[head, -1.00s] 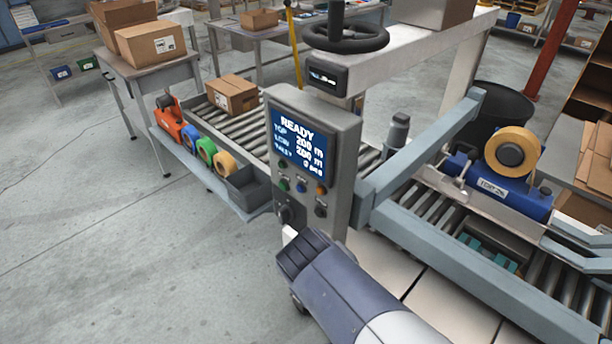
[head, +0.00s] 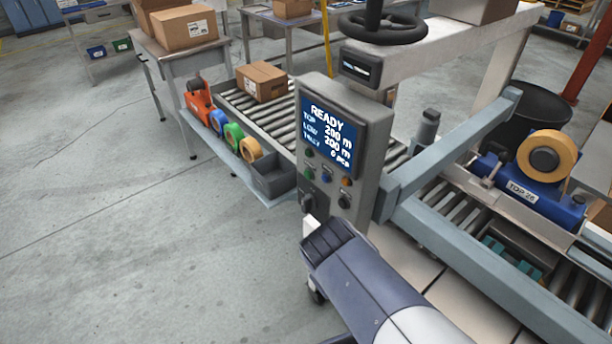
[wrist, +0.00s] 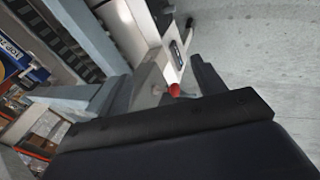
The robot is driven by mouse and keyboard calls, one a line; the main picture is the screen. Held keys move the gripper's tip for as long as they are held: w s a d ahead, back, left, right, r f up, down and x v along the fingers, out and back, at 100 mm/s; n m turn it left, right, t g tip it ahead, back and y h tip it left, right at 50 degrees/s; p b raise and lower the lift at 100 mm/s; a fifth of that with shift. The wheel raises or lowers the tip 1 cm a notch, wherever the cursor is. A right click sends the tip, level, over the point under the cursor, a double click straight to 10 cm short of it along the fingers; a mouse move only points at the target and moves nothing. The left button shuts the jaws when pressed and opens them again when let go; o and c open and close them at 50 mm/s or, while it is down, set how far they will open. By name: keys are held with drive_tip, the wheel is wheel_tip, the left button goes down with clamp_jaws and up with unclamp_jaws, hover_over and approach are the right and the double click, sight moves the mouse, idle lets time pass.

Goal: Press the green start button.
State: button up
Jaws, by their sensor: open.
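The green start button (head: 309,173) is a small round button on the front of the grey control panel (head: 371,150), below its blue READY screen (head: 326,132). A blue button (head: 326,176) and an amber one (head: 346,182) sit to its right. My gripper (wrist: 166,86) is open, with its dark fingers apart in the wrist view. A red knob (wrist: 175,90) shows between the fingers there, and the green button cannot be made out. In the head view my wrist is below the panel's lower edge, and the fingertips are mostly hidden.
Dark knobs (head: 344,201) sit low on the panel. A shelf with tape rolls (head: 234,136) and a dark grey bin (head: 273,176) is to the left. A carton (head: 262,82) rests on the roller conveyor (head: 265,108) behind. Open floor (head: 130,250) lies at the left.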

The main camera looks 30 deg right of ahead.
clamp_jaws()
idle(0.5)
idle(0.9)
